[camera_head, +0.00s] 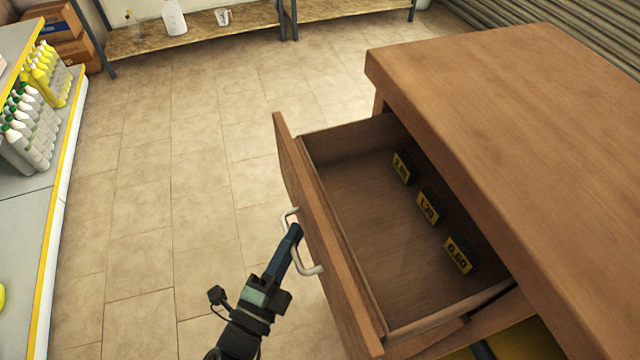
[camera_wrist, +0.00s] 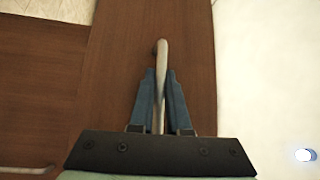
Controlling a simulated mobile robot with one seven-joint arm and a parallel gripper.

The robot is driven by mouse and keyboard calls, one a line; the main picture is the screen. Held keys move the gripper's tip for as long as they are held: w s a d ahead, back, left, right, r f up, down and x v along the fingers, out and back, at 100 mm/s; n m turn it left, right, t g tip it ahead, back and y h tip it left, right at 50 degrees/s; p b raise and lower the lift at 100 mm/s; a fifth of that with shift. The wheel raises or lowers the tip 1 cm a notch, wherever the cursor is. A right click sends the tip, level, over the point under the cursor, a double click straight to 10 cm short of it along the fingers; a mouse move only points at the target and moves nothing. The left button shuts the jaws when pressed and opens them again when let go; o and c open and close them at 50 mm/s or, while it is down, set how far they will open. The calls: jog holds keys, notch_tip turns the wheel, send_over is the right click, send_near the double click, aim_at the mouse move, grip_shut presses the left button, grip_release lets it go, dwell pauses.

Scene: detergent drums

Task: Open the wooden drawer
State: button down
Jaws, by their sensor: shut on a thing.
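The wooden drawer (camera_head: 360,215) is pulled well out from the wooden cabinet (camera_head: 500,120) in the head view, and its inside shows. A pale bar handle (camera_head: 311,268) is on the drawer's front panel (camera_head: 330,250). My gripper (camera_head: 293,236) is at the handle, with its blue fingers around the bar. In the wrist view, the two fingers (camera_wrist: 160,95) stand on either side of the handle (camera_wrist: 162,60) and are shut on it, in front of the brown drawer front (camera_wrist: 195,50).
Three dark price tags (camera_head: 428,206) with yellow faces lie in the drawer. A shelf with bottles (camera_head: 35,120) stands at the left. A low wooden shelf (camera_head: 190,30) is at the back. The tiled floor (camera_head: 180,180) between them is clear.

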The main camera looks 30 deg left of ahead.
jog(key=shift+s+a, duration=0.75)
jog(key=shift+s, duration=0.2)
jog(key=shift+s+a, duration=0.7)
jog(key=shift+s, duration=0.25)
jog(key=c, duration=1.2)
grip_release()
jog(key=shift+o, duration=0.2)
jog(key=s+d+f+b, duration=0.1)
jog(key=s+b, duration=0.1)
jog(key=s, duration=1)
jog(key=shift+s+d+f+b, duration=0.3)
jog(key=shift+s+d+f, duration=0.05)
jog(key=shift+s, duration=0.05)
